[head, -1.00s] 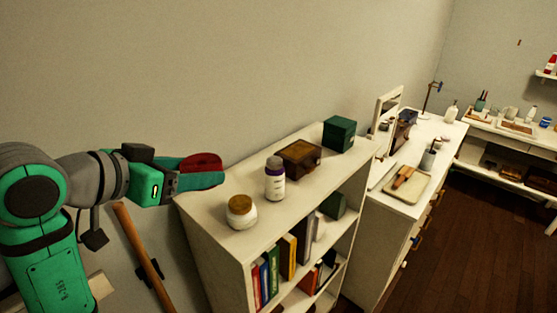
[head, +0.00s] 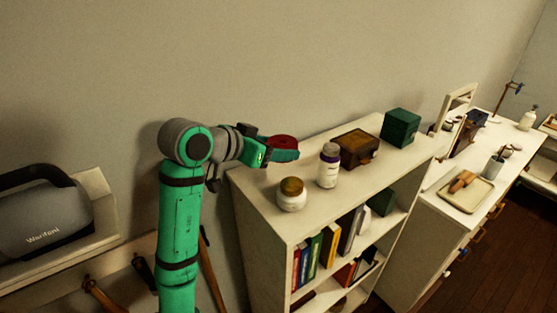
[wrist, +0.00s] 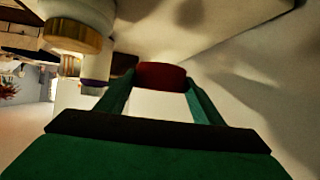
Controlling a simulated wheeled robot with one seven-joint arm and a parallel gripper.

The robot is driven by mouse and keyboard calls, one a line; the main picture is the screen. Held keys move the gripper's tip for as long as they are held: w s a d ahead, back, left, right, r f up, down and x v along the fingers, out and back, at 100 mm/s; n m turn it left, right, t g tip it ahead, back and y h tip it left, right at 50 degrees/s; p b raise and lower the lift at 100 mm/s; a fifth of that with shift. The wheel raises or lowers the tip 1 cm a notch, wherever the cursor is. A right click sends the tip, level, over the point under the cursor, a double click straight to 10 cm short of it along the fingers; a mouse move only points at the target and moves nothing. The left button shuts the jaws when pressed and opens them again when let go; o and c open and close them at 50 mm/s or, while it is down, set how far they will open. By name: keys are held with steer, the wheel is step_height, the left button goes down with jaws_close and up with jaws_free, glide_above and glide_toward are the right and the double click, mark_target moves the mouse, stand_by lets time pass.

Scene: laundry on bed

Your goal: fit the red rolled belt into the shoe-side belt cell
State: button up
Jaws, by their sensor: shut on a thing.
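The red rolled belt (head: 284,142) is a dark red coil between the green fingers of my gripper (head: 286,154). My gripper is shut on it and holds it in the air near the left end of the white bookshelf. In the wrist view, the belt (wrist: 160,76) shows between the two finger ends of my gripper (wrist: 160,84). Neither the shoe-side belt cell nor any shoe shows in these frames.
The bookshelf top (head: 262,190) carries a gold-lidded jar (head: 292,195), a white bottle (head: 328,168), a brown box (head: 358,147) and a green box (head: 401,127). A white dresser (head: 425,208) stands right. A grey case (head: 42,222) sits on a shelf at left.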

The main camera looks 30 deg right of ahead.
mark_target(279, 170)
steer(key=shift+w+d+f, duration=0.2)
steer(key=shift+f, duration=0.15)
steer(key=f, duration=0.2)
steer(key=d+f, duration=0.1)
steer(key=shift+w+f, duration=0.25)
steer(key=shift+f, duration=0.05)
steer(key=shift+a+f, duration=0.15)
steer(key=shift+f, duration=0.1)
steer(key=shift+f, duration=0.15)
steer(key=o, duration=1.1)
steer(key=shift+o, duration=0.2)
